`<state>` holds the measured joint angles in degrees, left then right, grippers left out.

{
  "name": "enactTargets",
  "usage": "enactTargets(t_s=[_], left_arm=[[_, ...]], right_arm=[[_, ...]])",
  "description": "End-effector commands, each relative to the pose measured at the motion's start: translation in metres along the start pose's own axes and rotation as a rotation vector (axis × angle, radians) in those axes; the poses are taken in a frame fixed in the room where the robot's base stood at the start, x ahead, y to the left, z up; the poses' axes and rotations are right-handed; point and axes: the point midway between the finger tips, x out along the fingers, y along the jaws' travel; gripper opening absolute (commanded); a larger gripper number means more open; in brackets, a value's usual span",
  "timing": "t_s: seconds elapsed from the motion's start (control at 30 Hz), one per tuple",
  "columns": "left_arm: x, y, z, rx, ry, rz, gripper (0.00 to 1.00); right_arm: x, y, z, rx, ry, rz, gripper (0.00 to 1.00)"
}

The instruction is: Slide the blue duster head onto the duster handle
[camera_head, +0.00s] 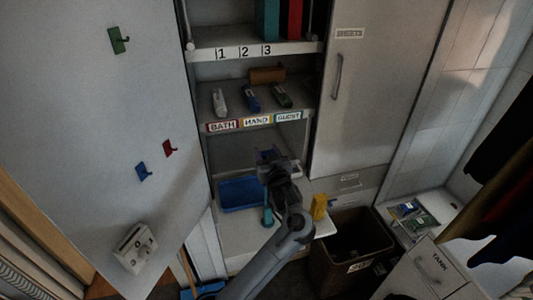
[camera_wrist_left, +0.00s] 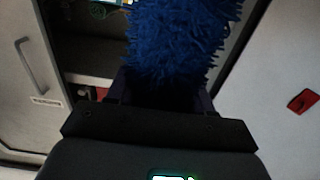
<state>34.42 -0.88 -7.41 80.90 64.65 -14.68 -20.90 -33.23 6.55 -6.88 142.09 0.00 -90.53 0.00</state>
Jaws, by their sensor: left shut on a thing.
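The blue duster head (camera_wrist_left: 178,40) is fuzzy and fills the upper middle of the left wrist view, between the fingers. My left gripper (camera_head: 272,160) is shut on it, in front of the lower shelf of the open cabinet. In the head view only a small dark blue bit shows at the fingertips. A teal upright piece (camera_head: 268,212) stands below the gripper, beside the blue tray; I cannot tell whether it is the duster handle. My right gripper is not in view.
A blue tray (camera_head: 240,194) and a yellow object (camera_head: 319,206) are on the low shelf. A dark bin (camera_head: 350,250) stands to the right. Labelled shelves (camera_head: 255,122) hold small items above. The open cabinet door (camera_head: 100,100) with hooks is at left.

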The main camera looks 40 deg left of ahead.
Motion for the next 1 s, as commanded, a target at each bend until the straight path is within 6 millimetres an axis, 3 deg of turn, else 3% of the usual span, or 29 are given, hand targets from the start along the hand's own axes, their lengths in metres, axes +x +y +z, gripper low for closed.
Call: enactTargets(t_s=[1.0], left_arm=[[-0.0001,0.0002,-0.0009,0.0,0.001,0.0,0.21]], right_arm=[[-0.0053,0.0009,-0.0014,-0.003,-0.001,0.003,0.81]])
